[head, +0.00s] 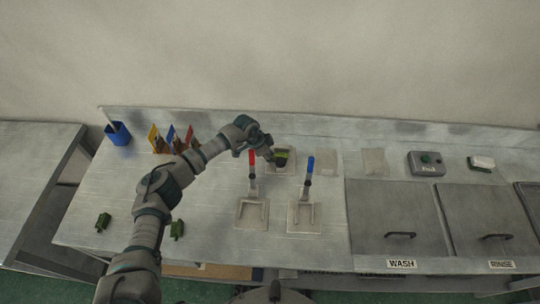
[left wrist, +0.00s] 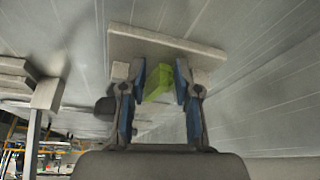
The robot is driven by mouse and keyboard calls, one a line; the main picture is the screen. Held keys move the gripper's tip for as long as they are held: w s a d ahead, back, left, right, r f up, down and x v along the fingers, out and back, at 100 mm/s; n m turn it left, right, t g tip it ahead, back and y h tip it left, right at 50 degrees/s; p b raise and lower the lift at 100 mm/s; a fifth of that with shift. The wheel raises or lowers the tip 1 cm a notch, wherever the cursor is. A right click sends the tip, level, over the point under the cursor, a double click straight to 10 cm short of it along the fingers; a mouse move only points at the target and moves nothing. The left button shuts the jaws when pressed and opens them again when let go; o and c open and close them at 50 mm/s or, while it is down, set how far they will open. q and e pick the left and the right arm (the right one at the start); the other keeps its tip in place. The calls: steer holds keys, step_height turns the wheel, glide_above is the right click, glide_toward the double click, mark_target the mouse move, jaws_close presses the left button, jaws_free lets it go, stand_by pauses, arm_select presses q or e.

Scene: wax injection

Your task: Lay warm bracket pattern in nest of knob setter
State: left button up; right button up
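A bright yellow-green piece, apparently the bracket pattern (head: 284,151), is at my left gripper (head: 271,151), over a pale square plate at the back of the table. In the left wrist view the piece (left wrist: 158,83) lies between the blue finger pads of the left gripper (left wrist: 161,80). The pads stand close on both sides; whether both touch it is unclear. The pale plate (left wrist: 165,43) shows just beyond the fingertips. Which fixture is the knob setter is not clear. My right gripper is not in view.
Two pale fixtures with a red handle (head: 252,160) and a blue handle (head: 310,163) stand in front. Two dark green pieces (head: 103,221) (head: 177,229) lie at left. A blue cup (head: 117,134), a grey button box (head: 426,164) and the wash lid (head: 390,215) flank the table.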

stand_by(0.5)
arm_select(q)
steer(key=v, duration=1.2)
steer(key=shift+w, duration=0.15)
